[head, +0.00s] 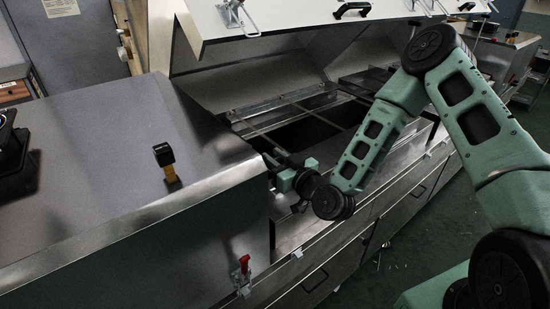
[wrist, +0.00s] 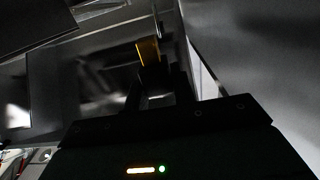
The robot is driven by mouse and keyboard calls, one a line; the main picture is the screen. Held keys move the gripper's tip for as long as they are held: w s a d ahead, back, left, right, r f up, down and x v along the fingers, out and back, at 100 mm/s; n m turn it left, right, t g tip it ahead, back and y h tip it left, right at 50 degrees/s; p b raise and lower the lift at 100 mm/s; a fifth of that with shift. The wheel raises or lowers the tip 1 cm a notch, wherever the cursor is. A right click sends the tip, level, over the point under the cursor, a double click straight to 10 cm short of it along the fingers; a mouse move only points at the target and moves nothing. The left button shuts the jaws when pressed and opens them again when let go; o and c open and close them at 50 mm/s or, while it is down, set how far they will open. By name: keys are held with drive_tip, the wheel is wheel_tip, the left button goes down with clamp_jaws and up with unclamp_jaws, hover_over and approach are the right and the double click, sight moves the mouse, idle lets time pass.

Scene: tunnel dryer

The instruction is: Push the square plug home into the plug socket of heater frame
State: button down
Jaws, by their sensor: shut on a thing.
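My gripper (head: 272,160) is at the left end of the open dryer bay, pointing left at the bay's side wall. In the wrist view my gripper (wrist: 156,85) is shut on a dark block with a yellow-orange part (wrist: 148,50), apparently the square plug. The plug is hard to make out in the head view. The heater frame appears to be the metal frame of bars (head: 268,126) in the bay. I cannot make out the plug socket in either view, nor tell whether the plug touches it.
A raised white lid (head: 290,20) hangs above the bay. A red-handled clamp (head: 243,268) is on the front. The wrist view is dark.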

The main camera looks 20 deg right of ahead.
drive_tip(key=shift+f+b, duration=2.1)
drive_tip(key=shift+f, duration=0.55)
drive_tip(key=shift+b, duration=0.45)
drive_tip(key=shift+f+b, duration=1.45)
drive_tip(key=c, duration=1.1)
unclamp_jaws()
drive_tip(key=b+v, duration=0.1)
drive_tip(key=v, duration=0.4)
drive_tip(key=shift+s+d+f+b, duration=0.1)
drive_tip(key=shift+s+d+b, duration=0.05)
drive_tip(key=shift+s+b, duration=0.25)
drive_tip(key=p+v, duration=1)
drive_tip(key=v, duration=0.1)
drive_tip(key=shift+s+r+p, duration=0.2)
drive_tip(key=shift+s+p, duration=0.1)
drive_tip(key=shift+p, duration=0.1)
